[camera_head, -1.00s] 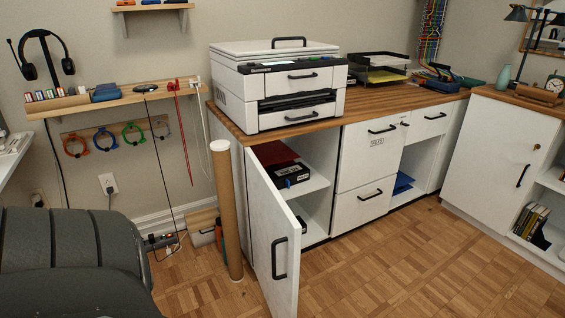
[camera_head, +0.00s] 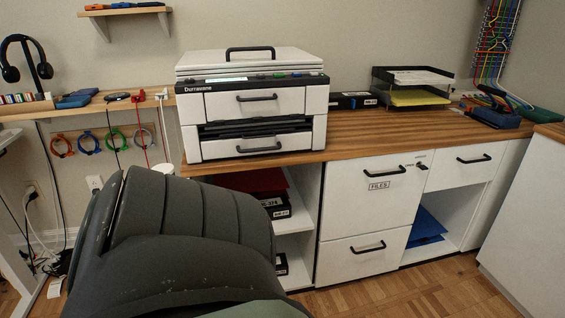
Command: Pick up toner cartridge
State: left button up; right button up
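No gripper of mine shows in the head view. I cannot say for sure which thing is the toner cartridge. A black box with white labels (camera_head: 274,206) sits on the upper shelf inside the open cabinet (camera_head: 307,215) under the printer. A similar dark box with a white label (camera_head: 281,265) shows on the lower shelf, partly hidden by the chair. Another black labelled box (camera_head: 355,100) lies on the desktop, just right of the white printer (camera_head: 262,103). The printer is closed apart from a dark slot in its front.
A dark grey padded chair (camera_head: 185,235) stands close in front and covers the cabinet's left side; the cabinet door is hidden. A wooden desktop (camera_head: 390,135), paper trays (camera_head: 412,88) and a FILES drawer unit (camera_head: 365,200) lie to the right. Parquet floor (camera_head: 440,292) shows at the lower right.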

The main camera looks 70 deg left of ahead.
aim_at(278, 207)
jog(key=i+j+u, duration=0.15)
jog(key=i+u, duration=0.7)
jog(key=i+l+u, duration=0.15)
jog(key=i+u, duration=0.35)
jog(key=u, duration=0.6)
jog(key=i+l+u, duration=0.1)
jog(key=u, duration=0.25)
